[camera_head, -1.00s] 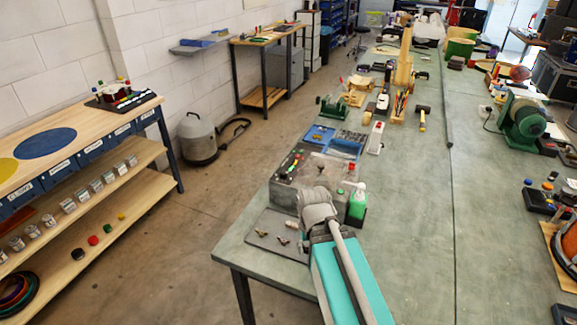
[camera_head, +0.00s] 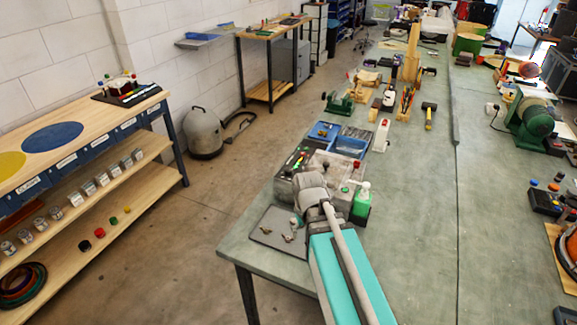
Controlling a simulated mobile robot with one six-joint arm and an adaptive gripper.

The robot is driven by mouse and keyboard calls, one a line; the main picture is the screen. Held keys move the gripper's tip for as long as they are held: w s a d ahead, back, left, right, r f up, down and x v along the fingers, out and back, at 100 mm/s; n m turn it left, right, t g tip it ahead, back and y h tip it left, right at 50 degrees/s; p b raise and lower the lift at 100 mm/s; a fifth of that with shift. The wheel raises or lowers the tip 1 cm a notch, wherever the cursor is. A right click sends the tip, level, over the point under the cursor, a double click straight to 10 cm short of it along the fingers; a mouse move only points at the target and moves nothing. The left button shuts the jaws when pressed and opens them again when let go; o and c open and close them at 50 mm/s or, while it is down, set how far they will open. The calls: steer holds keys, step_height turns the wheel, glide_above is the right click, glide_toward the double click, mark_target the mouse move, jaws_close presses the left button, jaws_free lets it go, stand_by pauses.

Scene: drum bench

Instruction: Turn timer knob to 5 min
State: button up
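A grey control box (camera_head: 284,187) with a row of coloured buttons or lamps on top stands at the near end of the long green bench. A timer knob cannot be made out on it at this size; part of the box is hidden behind my arm. My arm reaches in from the bottom, and its grey end joint is in front of the box. The gripper's fingers do not show, so I cannot see whether they touch anything.
A green bottle (camera_head: 361,203) stands close to the right of my arm. A dark mat (camera_head: 266,236) with small metal fittings lies at the near left bench edge. Blue trays (camera_head: 350,146) are behind the box. The bench's right-hand middle is clear.

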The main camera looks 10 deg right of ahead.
mark_target(288, 169)
steer(key=w+r+n+p, duration=0.6)
steer(key=w+r+p, duration=0.2)
steer(key=w, duration=0.5)
steer(key=w+r+n+p, duration=0.5)
steer(key=w+r+p, duration=0.3)
steer(key=w, duration=0.4)
steer(key=shift+w+a+r+n+t, duration=0.2)
steer(key=shift+w+r+n+t, duration=0.15)
steer(key=shift+r, duration=0.25)
steer(key=shift+f, duration=0.15)
steer(key=f+b, duration=1.3)
steer(key=shift+w+d+f+b, duration=0.15)
steer(key=shift+w+f+b, duration=0.1)
steer(key=shift+w+b, duration=0.1)
steer(key=shift+c, duration=0.3)
jaws_close()
